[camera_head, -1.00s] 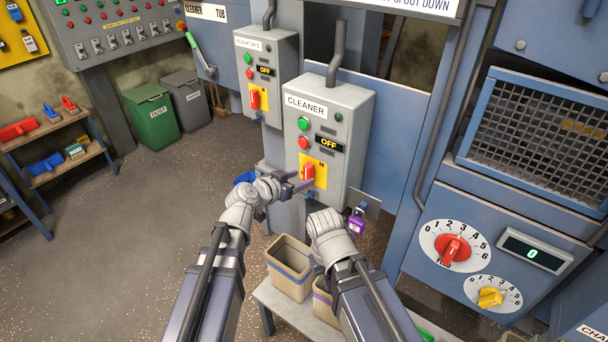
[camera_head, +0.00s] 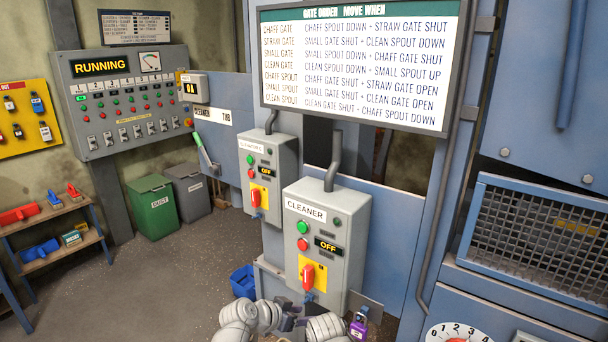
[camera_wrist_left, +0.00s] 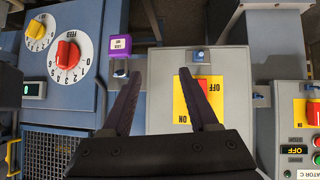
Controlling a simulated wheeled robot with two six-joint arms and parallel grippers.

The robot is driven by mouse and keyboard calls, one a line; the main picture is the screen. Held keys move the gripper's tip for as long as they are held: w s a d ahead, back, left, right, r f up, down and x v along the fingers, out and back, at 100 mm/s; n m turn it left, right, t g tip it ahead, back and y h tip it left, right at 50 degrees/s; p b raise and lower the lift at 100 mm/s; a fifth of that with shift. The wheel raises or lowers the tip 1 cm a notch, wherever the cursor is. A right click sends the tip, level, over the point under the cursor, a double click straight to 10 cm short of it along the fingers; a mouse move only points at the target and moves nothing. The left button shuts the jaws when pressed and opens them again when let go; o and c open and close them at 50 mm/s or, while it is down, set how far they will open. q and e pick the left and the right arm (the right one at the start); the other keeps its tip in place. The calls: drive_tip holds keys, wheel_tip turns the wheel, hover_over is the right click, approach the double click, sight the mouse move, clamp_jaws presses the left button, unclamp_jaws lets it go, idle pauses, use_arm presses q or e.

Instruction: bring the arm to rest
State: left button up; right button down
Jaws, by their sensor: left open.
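My left gripper (camera_head: 290,317) is at the bottom of the head view, just below the CLEANER box (camera_head: 350,225). Its jaws are open and empty in the left wrist view (camera_wrist_left: 162,74). The box's red switch handle (camera_head: 308,278) sits on a yellow plate, and the display beside it reads OFF. In the left wrist view the switch plate (camera_wrist_left: 189,105) appears upside down, partly behind a finger. A purple padlock (camera_head: 358,326) is beside the lower right of the box; it also shows in the left wrist view (camera_wrist_left: 117,45). My right wrist shows beside the left gripper; its fingers are hidden.
The ELEVATOR box (camera_head: 267,175) stands behind on the left, also showing OFF. A blue bucket (camera_head: 243,282) is on the floor. A panel (camera_head: 125,100) reads RUNNING. A gate order board (camera_head: 355,70) hangs above.

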use_arm(q)
drive_tip(key=s+a+f+n+g+y, duration=0.2)
drive_tip(key=s+f+g+y, duration=0.2)
drive_tip(key=s, duration=0.4)
drive_tip(key=s+a+f+n+g+y, duration=0.2)
drive_tip(key=s+a+f+g+y, duration=0.1)
drive_tip(key=s, duration=0.5)
drive_tip(key=shift+f+g+y, duration=0.4)
drive_tip(key=shift+f+y, duration=0.35)
drive_tip(key=shift+y, duration=0.25)
